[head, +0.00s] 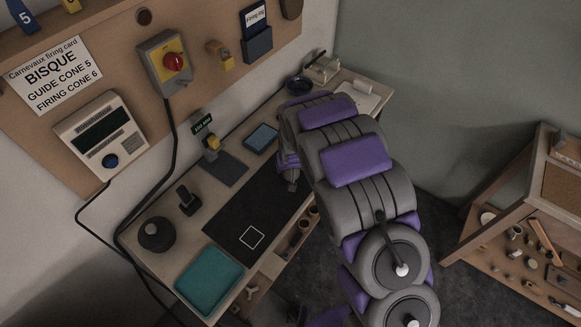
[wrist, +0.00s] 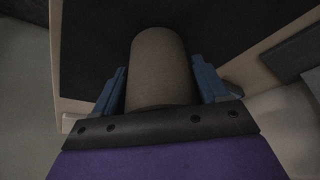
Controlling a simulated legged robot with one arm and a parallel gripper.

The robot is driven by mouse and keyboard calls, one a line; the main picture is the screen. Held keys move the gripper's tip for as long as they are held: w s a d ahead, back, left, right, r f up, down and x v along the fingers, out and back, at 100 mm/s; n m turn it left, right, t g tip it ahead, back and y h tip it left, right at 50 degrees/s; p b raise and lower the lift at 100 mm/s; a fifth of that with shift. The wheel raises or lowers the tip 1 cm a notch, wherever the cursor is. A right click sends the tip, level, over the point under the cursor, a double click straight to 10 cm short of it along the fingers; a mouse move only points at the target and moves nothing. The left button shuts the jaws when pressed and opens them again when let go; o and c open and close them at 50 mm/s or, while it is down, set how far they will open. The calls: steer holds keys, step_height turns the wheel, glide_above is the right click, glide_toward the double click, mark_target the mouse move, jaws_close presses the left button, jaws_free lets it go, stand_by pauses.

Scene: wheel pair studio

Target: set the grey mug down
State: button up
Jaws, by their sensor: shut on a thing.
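The grey mug (wrist: 160,62) stands between the two blue fingers of my gripper (wrist: 160,85) in the wrist view, one finger on each side. The gripper is shut on it. Beyond the mug lies a dark surface. In the head view my arm comes in from the lower right, and the gripper end (head: 290,172) is over the right edge of the dark mat (head: 228,218); the mug is mostly hidden there. A white square outline (head: 252,237) is marked on the mat's near part. I cannot tell whether the mug touches the surface below.
A teal tray (head: 208,281) lies at the bench's near end. A dark round object (head: 156,235) and a small black stand (head: 188,200) are left of the mat. A blue tray (head: 261,138) and a dark bowl (head: 299,84) are farther back. A wooden shelf unit (head: 530,225) stands right.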

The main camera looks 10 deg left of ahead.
steer(key=shift+a+f, duration=0.1)
steer(key=shift+a, duration=0.4)
steer(key=o, duration=1)
steer(key=shift+a, duration=0.15)
steer(key=shift+o, duration=1.6)
steer(key=shift+d, duration=0.45)
steer(key=shift+s+a+r, duration=0.15)
steer(key=shift+a+r, duration=0.05)
steer(key=shift+r, duration=0.4)
steer(key=p+v, duration=0.2)
steer(key=v, duration=0.9)
steer(key=shift+s, duration=0.15)
